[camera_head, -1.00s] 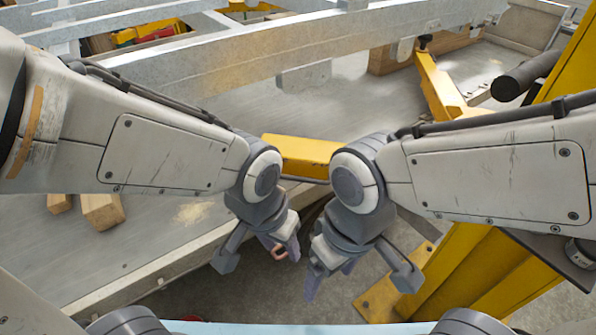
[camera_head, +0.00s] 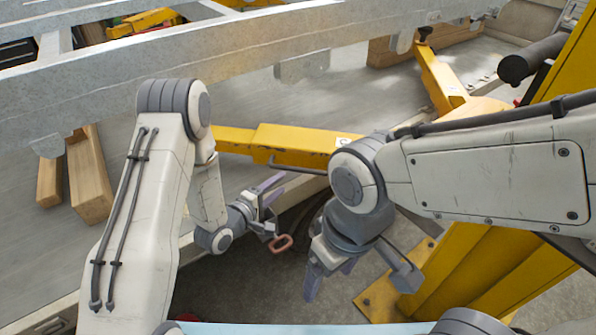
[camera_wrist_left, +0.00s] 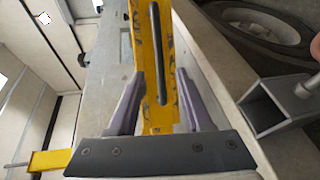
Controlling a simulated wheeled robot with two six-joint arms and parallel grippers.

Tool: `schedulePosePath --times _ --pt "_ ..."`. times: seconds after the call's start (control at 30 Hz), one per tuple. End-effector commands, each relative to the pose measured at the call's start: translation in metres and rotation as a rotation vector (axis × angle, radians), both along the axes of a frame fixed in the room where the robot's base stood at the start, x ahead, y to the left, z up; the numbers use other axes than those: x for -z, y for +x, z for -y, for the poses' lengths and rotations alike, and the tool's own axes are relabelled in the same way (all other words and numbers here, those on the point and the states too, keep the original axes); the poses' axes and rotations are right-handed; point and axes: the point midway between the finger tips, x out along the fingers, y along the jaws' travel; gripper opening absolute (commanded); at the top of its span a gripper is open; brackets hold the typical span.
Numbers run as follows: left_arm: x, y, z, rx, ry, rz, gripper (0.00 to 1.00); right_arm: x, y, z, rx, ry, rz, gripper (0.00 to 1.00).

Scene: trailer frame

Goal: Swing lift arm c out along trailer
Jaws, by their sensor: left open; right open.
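A near yellow lift arm (camera_head: 290,143) lies roughly crosswise in the head view, with a thin dark bar along its near side. A second yellow lift arm (camera_head: 437,80) runs toward the back, with a dark knob at its far end. I see no letter that tells which is lift arm c. My left gripper (camera_head: 272,193) is open just on the near side of the near arm. My right gripper (camera_head: 328,284) is open and empty, pointing down.
Grey trailer frame rails (camera_head: 250,50) cross above the grey deck. Wooden blocks (camera_head: 90,175) lie on the deck at left, and a wooden beam (camera_head: 392,50) at the back. A yellow post (camera_head: 572,60) stands at right. A pinkish ring (camera_head: 282,243) is by my left gripper.

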Motion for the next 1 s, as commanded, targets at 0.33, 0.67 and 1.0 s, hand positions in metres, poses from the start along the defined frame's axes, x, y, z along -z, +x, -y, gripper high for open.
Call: schedulePosePath --times 0.33,0.67,1.0 --pt "0.007 0.043 0.030 0.001 -0.010 0.007 0.50 -0.007 0.000 0.000 0.000 0.000 0.000 0.82" --pt "0.017 0.080 0.054 0.000 -0.008 0.004 0.50 -0.010 0.000 0.000 0.000 0.000 0.000 0.82" --pt "0.018 0.084 0.056 -0.002 -0.008 0.003 0.50 -0.010 0.000 0.000 0.000 0.000 0.000 0.82"
